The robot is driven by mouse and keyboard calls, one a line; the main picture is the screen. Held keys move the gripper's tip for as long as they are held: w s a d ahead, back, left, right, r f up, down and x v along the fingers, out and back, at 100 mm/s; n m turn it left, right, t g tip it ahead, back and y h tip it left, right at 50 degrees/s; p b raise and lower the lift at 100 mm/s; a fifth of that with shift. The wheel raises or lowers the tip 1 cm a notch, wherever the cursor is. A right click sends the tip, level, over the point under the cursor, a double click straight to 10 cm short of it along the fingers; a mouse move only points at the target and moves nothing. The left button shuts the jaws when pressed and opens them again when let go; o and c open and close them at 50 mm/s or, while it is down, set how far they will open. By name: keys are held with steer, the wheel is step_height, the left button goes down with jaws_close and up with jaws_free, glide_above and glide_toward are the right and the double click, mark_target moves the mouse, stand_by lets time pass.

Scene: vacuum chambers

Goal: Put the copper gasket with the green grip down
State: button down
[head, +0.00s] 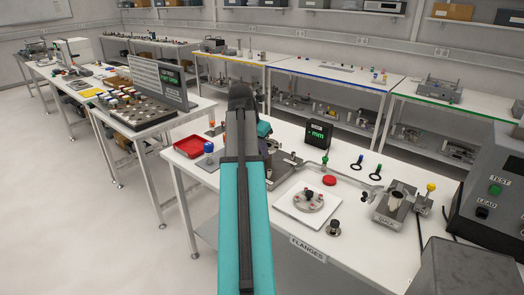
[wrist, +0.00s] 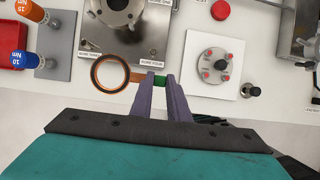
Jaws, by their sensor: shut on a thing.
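My gripper (wrist: 160,80) shows in the wrist view with its two purple-grey fingers closed on a short green grip (wrist: 160,79). The copper gasket (wrist: 94,73), an orange-brown ring, sticks out to the left of the fingers. It appears in front of the near edge of a steel fixture (wrist: 99,38) that carries a round flange part. How high it hangs above the table I cannot tell. In the head view my arm hides the gripper and the gasket.
A white square plate (wrist: 190,88) bears a round flange with red-tipped posts. A red cap (wrist: 220,10) lies behind it and a small dark knob (wrist: 252,90) beside it. Orange and blue torque drivers (wrist: 22,58) stand left. The table front (head: 341,268) is labelled FLANGES.

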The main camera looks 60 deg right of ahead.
stand_by(0.4)
steer(key=w+a+f+m, duration=0.1)
steer(key=w+a+f, duration=0.6)
steer(key=w+a, duration=0.6)
steer(key=w+a+f+m, duration=0.1)
steer(key=w+a+f, duration=0.5)
steer(key=w+a, duration=0.7)
steer(key=w+a+f, duration=0.1)
steer(key=a+f, duration=0.3)
steer(key=a, duration=0.8)
steer(key=w+a+f+m+g, duration=0.1)
steer(key=a+f, duration=0.3)
steer(key=a, duration=0.8)
steer(key=w+a+f+m, duration=0.1)
steer(key=w+a+f, duration=0.2)
steer(key=a, duration=1)
step_height(320, 180, down, 2)
steer(key=shift+w+f+g, duration=0.1)
steer(key=shift+w+g, duration=0.05)
steer(key=shift+g, duration=0.15)
